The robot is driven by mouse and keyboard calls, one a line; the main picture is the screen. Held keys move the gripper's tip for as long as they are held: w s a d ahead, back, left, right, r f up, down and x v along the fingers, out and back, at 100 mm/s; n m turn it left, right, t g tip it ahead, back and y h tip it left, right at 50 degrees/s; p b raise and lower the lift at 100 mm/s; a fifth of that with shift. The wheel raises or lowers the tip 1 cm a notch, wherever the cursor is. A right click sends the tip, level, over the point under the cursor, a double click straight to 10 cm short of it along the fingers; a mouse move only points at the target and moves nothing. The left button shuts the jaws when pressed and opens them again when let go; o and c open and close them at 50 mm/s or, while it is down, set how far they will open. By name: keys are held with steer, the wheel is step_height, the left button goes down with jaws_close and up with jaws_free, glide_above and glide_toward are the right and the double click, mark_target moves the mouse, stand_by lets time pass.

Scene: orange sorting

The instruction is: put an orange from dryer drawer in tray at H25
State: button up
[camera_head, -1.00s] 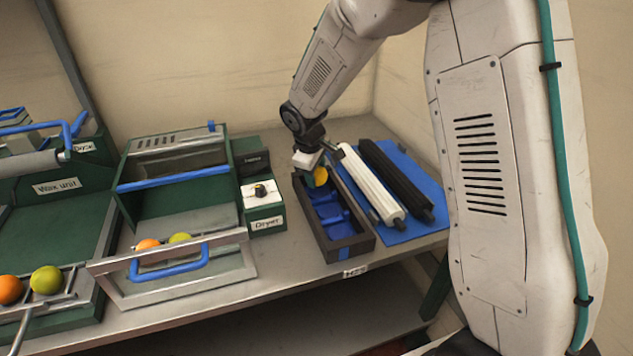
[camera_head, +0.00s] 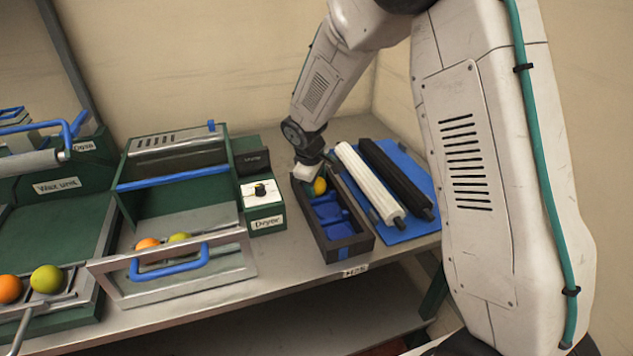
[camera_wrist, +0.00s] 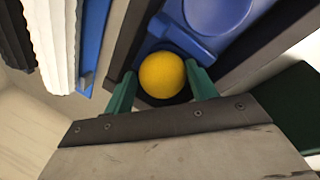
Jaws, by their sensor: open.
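A yellow-orange fruit (camera_head: 320,186) sits in the far end of the dark tray (camera_head: 349,247) that has a blue insert, with the H25 label (camera_head: 355,270) at its front. My gripper (camera_head: 312,180) is right at the fruit in the tray. In the wrist view, the green fingers of my gripper (camera_wrist: 162,88) stand open on both sides of the fruit (camera_wrist: 163,75). Whether they touch it is hard to tell. The dryer drawer (camera_head: 172,285) is pulled out, with an orange fruit (camera_head: 147,244) and a yellow-green fruit (camera_head: 179,239) in it.
A white roller (camera_head: 369,185) and a black roller (camera_head: 395,180) lie on a blue mat (camera_head: 415,229) right of the tray. The dryer control box (camera_head: 262,206) stands left of the tray. More fruit, orange (camera_head: 9,289) and green-yellow (camera_head: 47,279), lies at the wax unit.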

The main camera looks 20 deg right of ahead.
steer(key=v, duration=1.2)
steer(key=shift+r, duration=0.2)
steer(key=s+d+r+m, duration=0.35)
steer(key=s+r, duration=0.35)
steer(key=s, duration=0.3)
steer(key=s+d+r+m, duration=0.1)
steer(key=s, duration=0.7)
steer(key=s+r+m+y, duration=0.1)
steer(key=s+m, duration=0.1)
steer(key=s, duration=0.7)
steer(key=s+d+r+m+g+y, duration=0.1)
steer(key=s+r+m, duration=0.1)
steer(key=s, duration=0.7)
steer(key=shift+d, duration=0.35)
steer(key=shift+w+m, duration=0.1)
steer(key=shift+m, duration=0.15)
